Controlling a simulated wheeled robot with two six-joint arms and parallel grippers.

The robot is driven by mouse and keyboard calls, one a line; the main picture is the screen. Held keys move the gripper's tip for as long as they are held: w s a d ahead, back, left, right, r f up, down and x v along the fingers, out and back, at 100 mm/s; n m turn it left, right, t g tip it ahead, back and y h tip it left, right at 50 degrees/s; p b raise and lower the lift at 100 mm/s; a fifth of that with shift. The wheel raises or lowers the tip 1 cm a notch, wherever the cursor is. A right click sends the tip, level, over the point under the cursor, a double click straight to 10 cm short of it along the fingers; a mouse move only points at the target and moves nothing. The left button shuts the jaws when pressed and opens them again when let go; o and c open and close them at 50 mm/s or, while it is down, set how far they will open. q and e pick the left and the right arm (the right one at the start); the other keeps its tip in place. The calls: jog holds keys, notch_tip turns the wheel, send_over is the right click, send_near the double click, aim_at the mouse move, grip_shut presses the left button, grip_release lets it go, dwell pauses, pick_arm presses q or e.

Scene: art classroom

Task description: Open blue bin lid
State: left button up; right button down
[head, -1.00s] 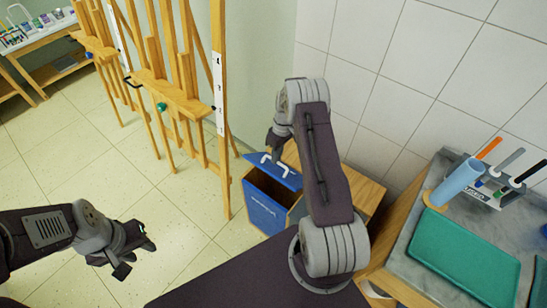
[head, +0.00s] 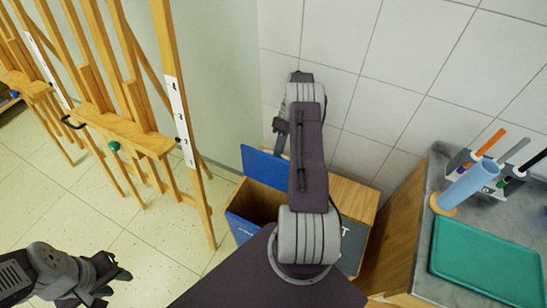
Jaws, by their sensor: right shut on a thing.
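The blue bin (head: 241,229) stands by the wall with its inside showing. Its blue lid (head: 262,167) is raised and tilted up steeply at the back of the opening. My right gripper (head: 279,148) is behind the lid's upper edge, shut on the lid's handle; the handle and fingertips are mostly hidden by the lid and my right arm. My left gripper (head: 112,279) is empty over the floor at the lower left, with its fingers apart.
A grey-lidded bin (head: 352,245) stands right of the blue bin, partly behind my arm. Wooden easels (head: 125,130) stand at the left. Tiled wall is close behind.

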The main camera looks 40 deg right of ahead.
jog(key=shift+w+d+f+b, duration=0.1)
jog(key=shift+d+f+b, duration=0.2)
jog(key=shift+f, duration=0.1)
jog(key=c, duration=1.5)
grip_release()
jog(key=shift+d, duration=0.1)
jog(key=shift+w+r, duration=0.1)
